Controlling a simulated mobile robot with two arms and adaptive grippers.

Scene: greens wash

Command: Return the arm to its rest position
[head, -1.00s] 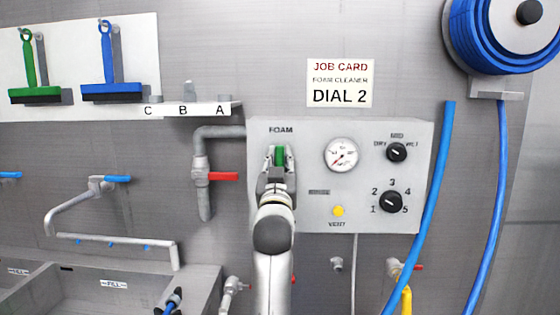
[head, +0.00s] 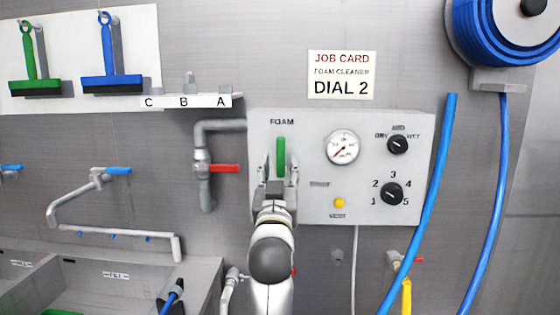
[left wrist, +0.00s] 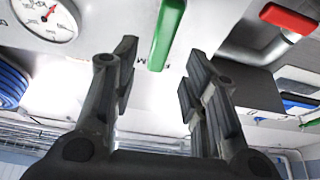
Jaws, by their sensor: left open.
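My left gripper (head: 277,172) is in front of the grey foam panel (head: 310,125), just below and around the lower end of the green FOAM lever (head: 281,152). In the left wrist view the gripper (left wrist: 155,85) is open, its two fingers wide apart with nothing between the tips. The green lever (left wrist: 166,35) shows there beyond the fingers, apart from both. My left arm (head: 270,260) reaches up from the bottom of the head view. My right gripper is not in view.
A red-handled valve (head: 222,168) on a grey pipe is left of the panel. A blue hose (head: 430,185) hangs to the right. A gauge (head: 342,148), a numbered dial (head: 391,193) and a yellow button (head: 339,203) are on the panel. A sink (head: 90,280) is lower left.

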